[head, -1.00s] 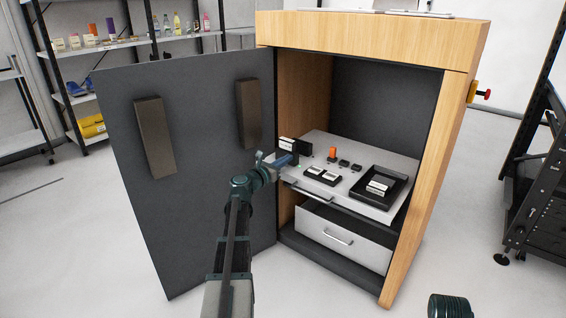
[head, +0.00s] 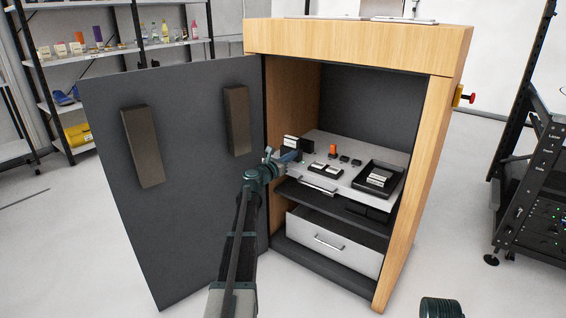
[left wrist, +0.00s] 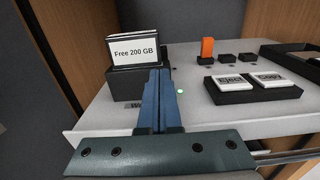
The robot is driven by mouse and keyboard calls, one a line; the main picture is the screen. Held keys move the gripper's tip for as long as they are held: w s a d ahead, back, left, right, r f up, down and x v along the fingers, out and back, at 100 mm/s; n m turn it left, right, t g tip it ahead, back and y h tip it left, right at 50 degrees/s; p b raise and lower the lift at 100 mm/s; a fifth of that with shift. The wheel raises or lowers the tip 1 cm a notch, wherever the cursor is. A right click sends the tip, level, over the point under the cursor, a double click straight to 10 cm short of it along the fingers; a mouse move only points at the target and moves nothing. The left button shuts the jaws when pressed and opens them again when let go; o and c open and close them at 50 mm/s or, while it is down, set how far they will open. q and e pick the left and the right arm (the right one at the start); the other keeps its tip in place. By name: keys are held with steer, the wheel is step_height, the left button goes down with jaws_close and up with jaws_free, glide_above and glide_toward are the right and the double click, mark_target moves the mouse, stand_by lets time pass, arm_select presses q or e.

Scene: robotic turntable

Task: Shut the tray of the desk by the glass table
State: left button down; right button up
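The desk is a wooden cabinet (head: 358,47) with its dark door (head: 190,190) swung open to the left. Its light grey tray (head: 345,185) is on the upper level, with a bar handle (head: 318,188) on its front. A strip of the black shelf (head: 335,206) shows in front of the tray. My left gripper (head: 290,157) is over the tray's left front part; in the left wrist view its blue fingers (left wrist: 160,100) are together with nothing visible between them, beside a black card box (left wrist: 138,84). Whether they touch the box is unclear.
The tray carries an orange piece (head: 333,151), labelled buttons and a black bin (head: 377,180). A black rack (head: 535,190) stands at the right, and shelves at the back left. The pale floor between is clear.

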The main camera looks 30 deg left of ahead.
mark_target(311, 142)
arm_select(q)
steer(key=w, duration=1.7)
steer(key=shift+d, duration=0.25)
steer(key=shift+w, duration=0.3)
steer(key=shift+w+r, duration=0.1)
steer(key=shift+w, duration=0.15)
steer(key=shift+s, duration=0.5)
steer(key=s, duration=1.4)
steer(key=shift+a, duration=0.2)
arm_select(e)
steer(key=shift+s+a, duration=0.3)
steer(key=shift+a, duration=0.25)
